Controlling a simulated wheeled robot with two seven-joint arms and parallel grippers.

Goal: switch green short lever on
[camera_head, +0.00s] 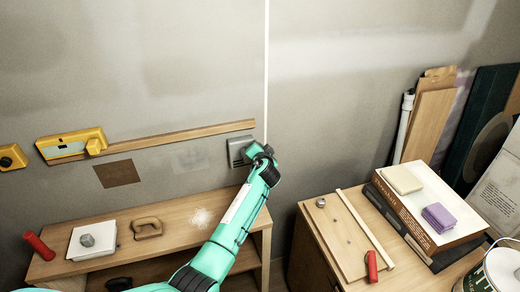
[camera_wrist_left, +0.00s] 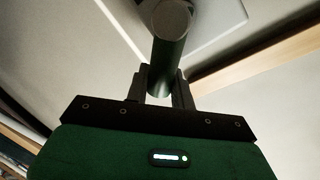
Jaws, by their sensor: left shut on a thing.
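The green short lever (camera_wrist_left: 168,58) is a dark green cylinder in the left wrist view, projecting from a round grey end against a pale housing (camera_wrist_left: 105,25). My left gripper (camera_wrist_left: 160,88) has its two dark fingers on either side of the lever's near end and is shut on it. In the head view my teal left arm reaches up to the wall, and the left gripper (camera_head: 262,153) is at the right edge of a small grey wall panel (camera_head: 238,150). The lever itself is hidden there by the gripper. My right gripper is not in view.
A wooden strip (camera_head: 180,136) runs along the wall above the panel, with a yellow level (camera_head: 70,145) at its left. A wooden shelf unit (camera_head: 180,212) stands below. A right-hand cabinet holds a board (camera_head: 335,235) and books (camera_head: 425,205).

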